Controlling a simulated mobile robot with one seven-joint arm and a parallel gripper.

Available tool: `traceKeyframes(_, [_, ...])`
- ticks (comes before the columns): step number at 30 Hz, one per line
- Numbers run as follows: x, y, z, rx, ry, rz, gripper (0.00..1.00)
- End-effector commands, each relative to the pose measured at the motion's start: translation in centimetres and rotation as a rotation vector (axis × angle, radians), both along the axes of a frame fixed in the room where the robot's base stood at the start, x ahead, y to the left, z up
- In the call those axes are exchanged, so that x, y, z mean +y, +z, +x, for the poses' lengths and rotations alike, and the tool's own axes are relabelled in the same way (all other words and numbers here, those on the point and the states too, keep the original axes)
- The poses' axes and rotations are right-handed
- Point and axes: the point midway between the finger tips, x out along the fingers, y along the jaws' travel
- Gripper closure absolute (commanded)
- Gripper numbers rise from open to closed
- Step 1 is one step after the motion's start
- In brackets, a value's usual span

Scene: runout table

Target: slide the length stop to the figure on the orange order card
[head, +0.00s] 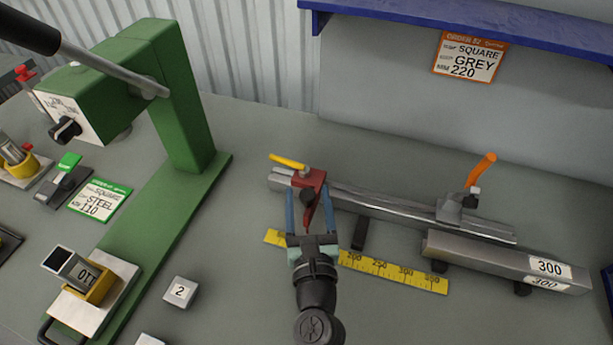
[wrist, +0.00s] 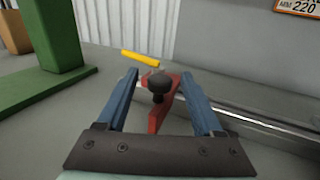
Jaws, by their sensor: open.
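The length stop (head: 313,178) is a red block with a black knob, on the steel rail (head: 375,202) near its left end. A red pointer runs down from it toward the yellow scale (head: 395,272). My gripper (head: 307,192) is open, its blue fingers on either side of the stop. In the wrist view the black knob (wrist: 160,86) stands between the fingers, with gaps on both sides. The orange order card (head: 468,58) on the back wall reads square, grey, 220. My gripper hides part of the scale, so the pointer's reading cannot be told.
A yellow lever (head: 288,161) sits at the rail's left end. A clamp with an orange handle (head: 481,169) stands at the right, behind a grey bar marked 300 (head: 500,262). A green machine (head: 185,110) stands left. A white block marked 2 (head: 181,291) lies in front.

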Motion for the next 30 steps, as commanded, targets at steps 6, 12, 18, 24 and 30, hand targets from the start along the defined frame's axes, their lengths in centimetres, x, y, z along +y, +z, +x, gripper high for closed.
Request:
traceKeyframes(6, [0.2,0.0,3.2,-0.002,0.000,0.000,0.32])
traceKeyframes(12, [0.3,0.0,4.4,0.000,0.000,-0.001,0.32])
traceKeyframes(18, [0.3,0.0,4.6,0.000,0.000,-0.001,0.32])
traceKeyframes(24, [0.3,0.0,4.6,0.000,0.000,-0.001,0.50])
traceKeyframes(30, [0.3,0.0,4.6,0.000,0.000,-0.001,0.86])
